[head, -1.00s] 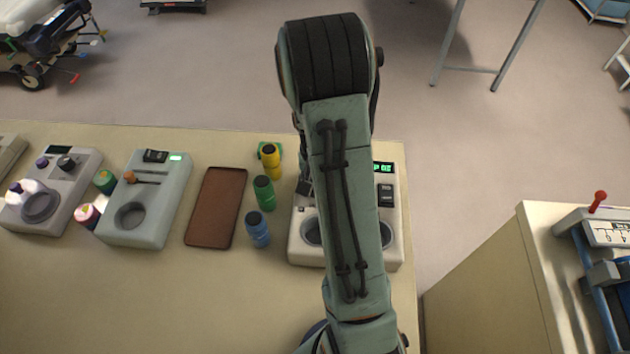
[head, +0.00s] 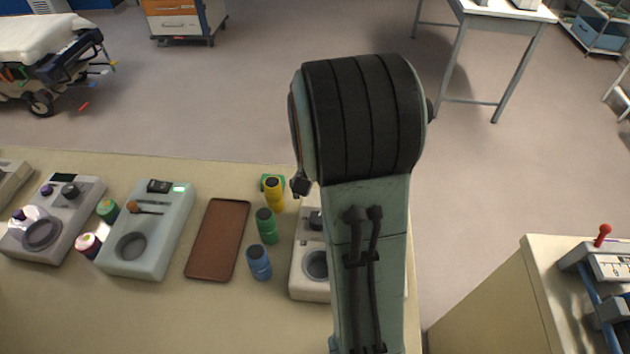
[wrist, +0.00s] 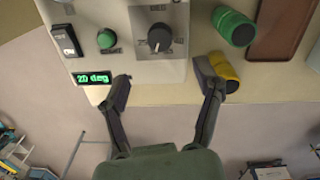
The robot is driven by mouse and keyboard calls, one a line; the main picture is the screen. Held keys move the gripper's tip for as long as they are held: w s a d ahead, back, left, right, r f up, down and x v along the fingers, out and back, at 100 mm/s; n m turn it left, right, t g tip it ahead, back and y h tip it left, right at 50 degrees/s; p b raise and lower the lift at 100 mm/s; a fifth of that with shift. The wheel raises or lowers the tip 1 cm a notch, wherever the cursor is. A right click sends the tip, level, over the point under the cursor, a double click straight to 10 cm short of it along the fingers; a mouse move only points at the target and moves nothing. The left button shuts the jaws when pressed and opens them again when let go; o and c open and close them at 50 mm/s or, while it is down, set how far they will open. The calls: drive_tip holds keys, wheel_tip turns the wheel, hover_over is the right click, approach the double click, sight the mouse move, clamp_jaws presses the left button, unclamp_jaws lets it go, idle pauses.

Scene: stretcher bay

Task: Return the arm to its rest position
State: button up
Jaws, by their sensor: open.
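My gripper (wrist: 163,86) is open in the wrist view, its two fingers spread with nothing between them. In the head view my arm (head: 365,130) rises over the right end of the bench. It hides most of that device (head: 309,277) and nearly all of the gripper.
Yellow (head: 274,195), green (head: 267,226) and blue (head: 259,262) containers stand left of the arm. A brown tray (head: 218,240) and further devices (head: 150,230) lie farther left. A second cabinet (head: 490,290) is at right. Open floor (head: 230,100) lies beyond the bench.

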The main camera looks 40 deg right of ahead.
drive_tip(key=shift+r, duration=1.05)
drive_tip(key=s+a+r+n+t, duration=0.1)
drive_tip(key=a+r+n+t, duration=0.2)
drive_tip(key=a+r, duration=0.6)
drive_tip(key=s+a+f+n+g, duration=0.1)
drive_tip(key=s+a+f+n, duration=0.1)
drive_tip(key=s+a, duration=0.3)
drive_tip(key=s+a+f+n+g+y, duration=0.1)
drive_tip(key=s+a, duration=0.4)
drive_tip(key=s, duration=0.5)
drive_tip(key=shift+s+f+n+g, duration=0.35)
drive_tip(key=shift+f+n, duration=0.45)
drive_tip(key=shift+n, duration=0.2)
